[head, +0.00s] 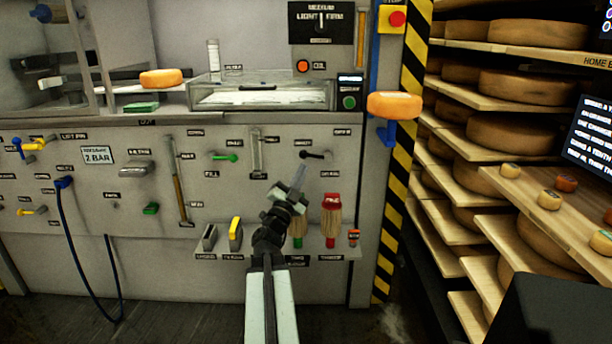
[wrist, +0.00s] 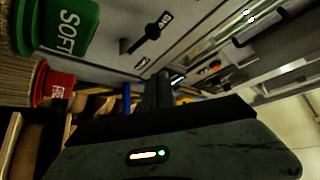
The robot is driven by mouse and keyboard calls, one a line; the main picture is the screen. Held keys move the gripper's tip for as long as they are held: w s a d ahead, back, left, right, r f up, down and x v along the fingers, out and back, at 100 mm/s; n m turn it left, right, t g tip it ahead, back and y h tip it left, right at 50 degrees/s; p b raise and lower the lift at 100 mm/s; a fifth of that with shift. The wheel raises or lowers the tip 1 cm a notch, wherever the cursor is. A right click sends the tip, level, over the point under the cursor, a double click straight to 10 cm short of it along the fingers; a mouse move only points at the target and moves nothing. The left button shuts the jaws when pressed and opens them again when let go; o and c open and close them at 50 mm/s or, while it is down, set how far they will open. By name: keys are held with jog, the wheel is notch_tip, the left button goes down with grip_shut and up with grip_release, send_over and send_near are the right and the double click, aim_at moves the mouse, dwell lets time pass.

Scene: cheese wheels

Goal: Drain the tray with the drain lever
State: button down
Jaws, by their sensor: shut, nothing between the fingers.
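The tray (head: 258,104), a clear shallow box with a pale bottom, sits on the ledge at the top of the grey panel. A black lever (head: 318,155) juts from the panel below the tray's right part; I take it for the drain lever, though its label is too blurred to read surely. A green lever (head: 226,157) is further left, by a label that looks like "FILL". My gripper (head: 298,178) is shut and empty, pointing up, below and left of the black lever. The wrist view shows my dark gripper (wrist: 167,88) apart from the panel.
A yellow-handled tool (head: 235,232) stands left. An orange cheese wheel (head: 394,105) is at upper right. Cheese shelves (head: 480,215) fill the right side.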

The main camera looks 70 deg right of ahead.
aim_at(306, 156)
jog(key=w+r+p+x, duration=0.1)
jog(key=p+x, duration=0.5)
jog(key=x, duration=0.4)
jog(key=f+b, duration=0.2)
jog(key=w+f+b, duration=0.1)
jog(key=f+b, duration=0.1)
jog(key=shift+w+d, duration=0.15)
jog(key=shift+w, duration=0.1)
jog(key=shift+r, duration=0.1)
